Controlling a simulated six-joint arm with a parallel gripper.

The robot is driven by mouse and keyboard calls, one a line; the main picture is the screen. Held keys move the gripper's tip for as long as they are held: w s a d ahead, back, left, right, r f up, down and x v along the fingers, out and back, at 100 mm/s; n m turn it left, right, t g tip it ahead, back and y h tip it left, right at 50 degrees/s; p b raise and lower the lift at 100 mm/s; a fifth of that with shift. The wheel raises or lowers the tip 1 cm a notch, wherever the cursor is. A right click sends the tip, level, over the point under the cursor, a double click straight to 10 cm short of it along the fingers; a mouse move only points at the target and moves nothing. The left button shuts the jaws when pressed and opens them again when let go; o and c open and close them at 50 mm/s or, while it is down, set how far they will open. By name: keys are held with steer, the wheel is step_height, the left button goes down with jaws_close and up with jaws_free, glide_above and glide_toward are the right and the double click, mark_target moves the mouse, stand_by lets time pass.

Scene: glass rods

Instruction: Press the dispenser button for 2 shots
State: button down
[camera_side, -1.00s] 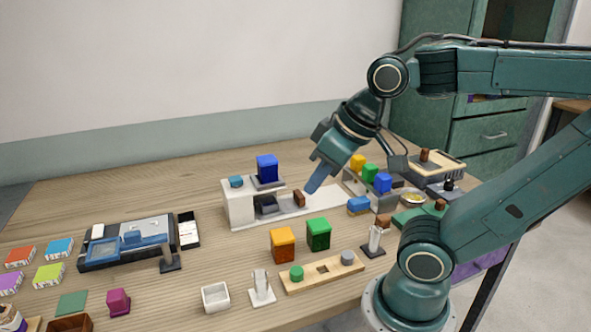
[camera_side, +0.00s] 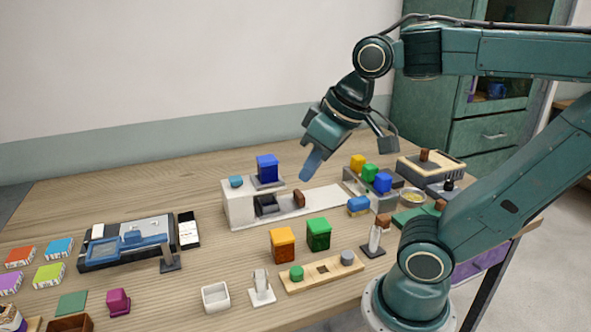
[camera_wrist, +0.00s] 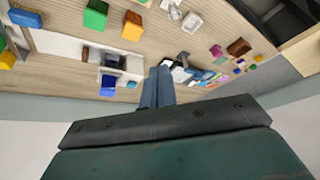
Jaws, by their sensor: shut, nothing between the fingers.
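The dispenser (camera_side: 239,208) is a white block on a long white base plate, near the middle of the table. A teal button (camera_side: 236,181) sits on its top left, and a dark blue block (camera_side: 267,167) stands on a grey pad beside it. The dispenser also shows in the wrist view (camera_wrist: 112,67), with the teal button (camera_wrist: 131,85) next to the blue block (camera_wrist: 108,86). My gripper (camera_side: 307,173) is shut and empty. It hangs in the air, up and to the right of the dispenser in the side view, apart from the button.
A brown piece (camera_side: 299,198) stands on the base plate right of the dispenser. Orange (camera_side: 283,245) and green (camera_side: 318,234) blocks stand in front. A rack with coloured blocks (camera_side: 363,190) is at the right. A black-framed tray (camera_side: 125,243) lies to the left.

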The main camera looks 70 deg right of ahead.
steer(key=w+d+r+m+g, duration=0.1)
steer(key=w+d+r+m, duration=0.2)
steer(key=w, duration=0.5)
steer(key=m+g, duration=0.4)
steer(key=m, duration=0.1)
glide_above(236, 178)
steer(key=shift+s+a+f, duration=0.1)
steer(key=shift+f, duration=1.95)
step_height(236, 178, down, 14)
steer(key=shift+f, duration=0.1)
